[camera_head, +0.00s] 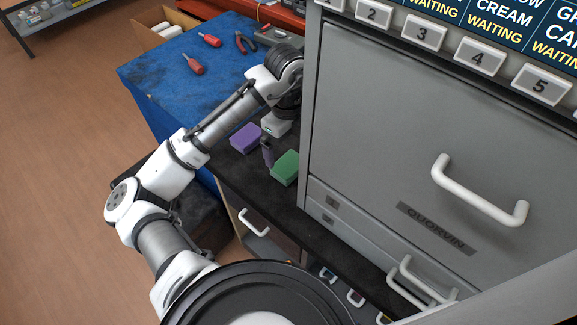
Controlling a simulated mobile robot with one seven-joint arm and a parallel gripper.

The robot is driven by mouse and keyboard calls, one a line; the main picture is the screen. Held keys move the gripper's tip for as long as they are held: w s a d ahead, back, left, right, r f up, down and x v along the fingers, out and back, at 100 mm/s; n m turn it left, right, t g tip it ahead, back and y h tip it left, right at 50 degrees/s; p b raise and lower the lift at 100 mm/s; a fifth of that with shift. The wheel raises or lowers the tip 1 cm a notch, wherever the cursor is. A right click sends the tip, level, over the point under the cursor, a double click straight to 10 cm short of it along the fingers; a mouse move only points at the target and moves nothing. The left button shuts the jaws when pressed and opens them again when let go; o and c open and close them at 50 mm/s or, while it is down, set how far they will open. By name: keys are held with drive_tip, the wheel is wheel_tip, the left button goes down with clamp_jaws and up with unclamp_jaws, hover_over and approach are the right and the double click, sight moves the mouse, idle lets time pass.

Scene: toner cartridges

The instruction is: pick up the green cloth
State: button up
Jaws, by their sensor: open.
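The green cloth (285,168) looks like a thick, folded block and lies on the narrow dark ledge in front of the grey cabinet. My gripper (268,154) points down over the ledge, just left of and behind the green cloth. It is open. Part of a finger shows close to the cloth's left edge; I cannot tell whether they touch. A purple block-like cloth (245,138) lies on the other side of my gripper, to the left.
The grey cabinet (400,130) with white handles rises close on the right. A blue-covered table (165,85) at upper left bears red screwdrivers (193,64) and pliers (245,43). The dark ledge (265,200) is bare in front of the green cloth.

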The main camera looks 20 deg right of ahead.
sight(289, 164)
drive_tip(key=shift+s+d+f+p, duration=0.1)
drive_tip(key=shift+f+p, duration=0.1)
drive_tip(key=shift+f, duration=1.55)
drive_tip(key=shift+s+f+p, duration=0.1)
drive_tip(key=shift+f+p, duration=0.1)
drive_tip(key=shift+f, duration=1.5)
drive_tip(key=c, duration=1)
drive_tip(key=shift+r, duration=0.1)
wheel_tip(289, 164, up, 20)
drive_tip(key=o, duration=0.4)
drive_tip(key=c, duration=0.3)
